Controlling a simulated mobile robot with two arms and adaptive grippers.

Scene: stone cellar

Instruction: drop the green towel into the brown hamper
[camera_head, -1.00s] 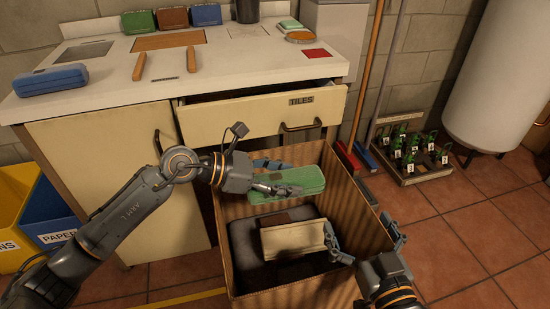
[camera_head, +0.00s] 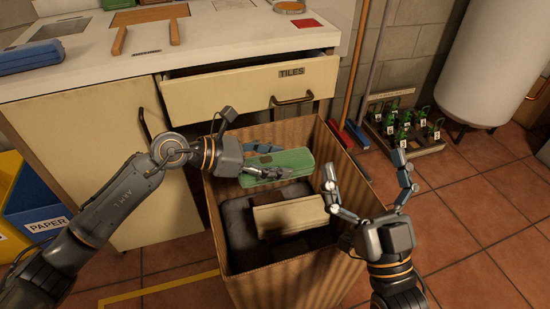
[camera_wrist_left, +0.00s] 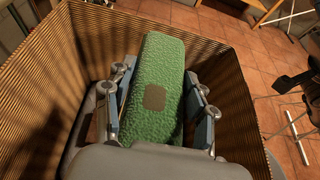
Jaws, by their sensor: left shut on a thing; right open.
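The green towel (camera_head: 286,164) is a folded, textured bundle with a brown patch. My left gripper (camera_head: 272,160) is shut on it and holds it over the back part of the brown hamper's opening. In the left wrist view the towel (camera_wrist_left: 158,85) sits between the two fingers, with the hamper walls around it. The brown hamper (camera_head: 290,280) is a tall, ribbed, open box in front of the counter. A cream folded item (camera_head: 290,214) and a dark grey one (camera_head: 238,222) lie inside. My right gripper (camera_head: 368,185) is open and empty at the hamper's right edge.
A half-open drawer (camera_head: 250,92) labelled TILES juts out behind the hamper. A blue bin (camera_head: 40,215) labelled PAPER stands at the left. A blue bundle (camera_head: 42,56) lies on the counter.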

